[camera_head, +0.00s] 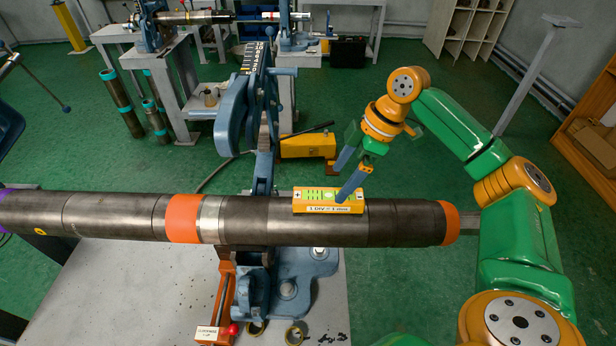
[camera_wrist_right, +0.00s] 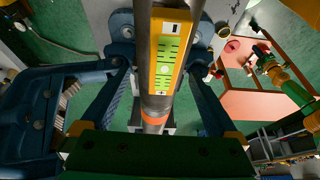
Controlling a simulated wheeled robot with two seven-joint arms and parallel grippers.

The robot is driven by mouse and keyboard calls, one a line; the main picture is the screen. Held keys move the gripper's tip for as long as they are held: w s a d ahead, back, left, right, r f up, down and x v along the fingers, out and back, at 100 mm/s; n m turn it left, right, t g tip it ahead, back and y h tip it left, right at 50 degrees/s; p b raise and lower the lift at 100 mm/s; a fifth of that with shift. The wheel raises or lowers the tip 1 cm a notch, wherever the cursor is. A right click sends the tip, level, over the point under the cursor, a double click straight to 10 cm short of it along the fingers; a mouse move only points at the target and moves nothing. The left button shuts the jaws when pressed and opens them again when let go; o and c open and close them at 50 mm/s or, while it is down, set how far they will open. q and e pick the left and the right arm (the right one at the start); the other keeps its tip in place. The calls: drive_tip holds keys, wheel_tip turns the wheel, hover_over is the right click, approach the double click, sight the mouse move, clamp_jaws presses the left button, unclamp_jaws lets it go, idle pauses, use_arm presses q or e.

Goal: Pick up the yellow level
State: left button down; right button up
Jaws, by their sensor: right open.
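The yellow level (camera_head: 328,200) lies on top of the dark horizontal pipe, along its length, right of the blue vise. It has a green patterned strip on its upper face. In the right wrist view, the level (camera_wrist_right: 166,58) runs upright down the middle. My right gripper (camera_head: 343,182) is at the right half of the level, with its blue fingers pointing down and to the left. In the right wrist view, my right gripper (camera_wrist_right: 160,70) is open, one finger on each side of the level and pipe. I cannot tell if they touch. My left gripper does not clearly show.
The pipe (camera_head: 400,223) has an orange band and an orange right end. The blue vise (camera_head: 262,115) stands tall beside the level. A grey table (camera_head: 110,290) lies below. Another bench (camera_head: 155,62) with a vise stands behind. Green floor is open at the right.

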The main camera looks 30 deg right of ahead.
sight(330, 196)
drive_tip(key=shift+w+a+f, duration=0.1)
drive_tip(key=shift+w+f, duration=0.15)
drive_tip(key=shift+w, duration=0.05)
drive_tip(key=shift+s+a+f+p, duration=0.3)
drive_tip(key=shift+a+f+p, duration=0.2)
drive_tip(key=shift+f, duration=0.15)
drive_tip(key=shift+s+a+f+p, duration=0.25)
drive_tip(key=shift+a+f+p, duration=0.25)
drive_tip(key=shift+f, duration=0.1)
drive_tip(key=shift+x, duration=1.2)
drive_tip(key=shift+w+d+f, duration=0.2)
drive_tip(key=shift+w+f, duration=0.05)
drive_tip(key=shift+w, duration=0.25)
drive_tip(key=shift+s+r, duration=0.15)
drive_tip(key=shift+s, duration=0.1)
use_arm(q)
drive_tip(key=shift+s+r, duration=0.4)
drive_tip(key=shift+r, duration=0.2)
drive_tip(key=shift+s+r, duration=0.35)
drive_tip(key=shift+r, duration=0.25)
drive_tip(key=shift+w, duration=0.1)
use_arm(e)
drive_tip(key=shift+w+f, duration=0.15)
drive_tip(key=shift+f, duration=0.15)
clamp_jaws()
